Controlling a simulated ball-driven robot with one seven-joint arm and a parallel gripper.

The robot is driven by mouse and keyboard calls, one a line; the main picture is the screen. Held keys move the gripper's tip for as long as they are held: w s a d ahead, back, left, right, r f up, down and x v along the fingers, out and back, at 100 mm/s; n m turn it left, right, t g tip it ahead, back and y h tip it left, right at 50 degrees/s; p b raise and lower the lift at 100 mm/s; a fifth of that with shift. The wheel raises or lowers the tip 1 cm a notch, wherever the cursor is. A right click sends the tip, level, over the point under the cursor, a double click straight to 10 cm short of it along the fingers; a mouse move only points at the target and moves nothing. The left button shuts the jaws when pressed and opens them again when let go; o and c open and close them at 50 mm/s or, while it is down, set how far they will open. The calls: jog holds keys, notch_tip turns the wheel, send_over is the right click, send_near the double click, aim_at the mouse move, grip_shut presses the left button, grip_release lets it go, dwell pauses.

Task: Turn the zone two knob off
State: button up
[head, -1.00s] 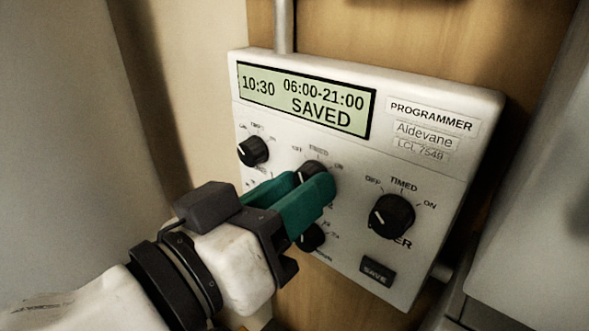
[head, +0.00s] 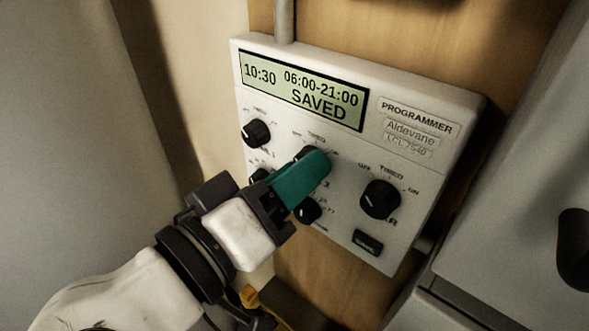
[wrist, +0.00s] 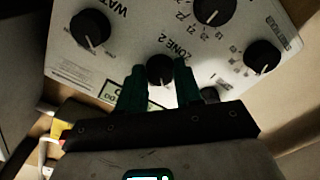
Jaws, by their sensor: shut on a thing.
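The zone two knob (head: 304,152) is a small black dial in the middle of the white programmer box (head: 440,150). In the head view my gripper's teal fingers (head: 318,162) cover most of it. In the wrist view the same knob (wrist: 160,69) sits between the two fingertips, beside the printed "ZONE 2" label. My gripper (wrist: 158,78) is shut on this knob, one finger on each side. The knob's pointer and its setting marks are too dark or hidden to read. The display (head: 302,90) reads 10:30, 06:00-21:00, SAVED.
Other black knobs stand close around: upper left (head: 256,132), right (head: 380,199) and just below (head: 306,211). A dark button (head: 367,242) is at the lower right. A pipe (head: 284,20) runs above the box. A grey cabinet (head: 520,170) is at the right.

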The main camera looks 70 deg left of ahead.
jog(key=shift+r, duration=0.1)
jog(key=o, duration=1)
jog(key=shift+o, duration=0.2)
jog(key=shift+s, duration=0.1)
jog(key=b+v, duration=0.1)
jog(key=v, duration=0.9)
jog(key=shift+s+b, duration=0.35)
jog(key=shift+b, duration=0.05)
jog(key=shift+d, duration=0.1)
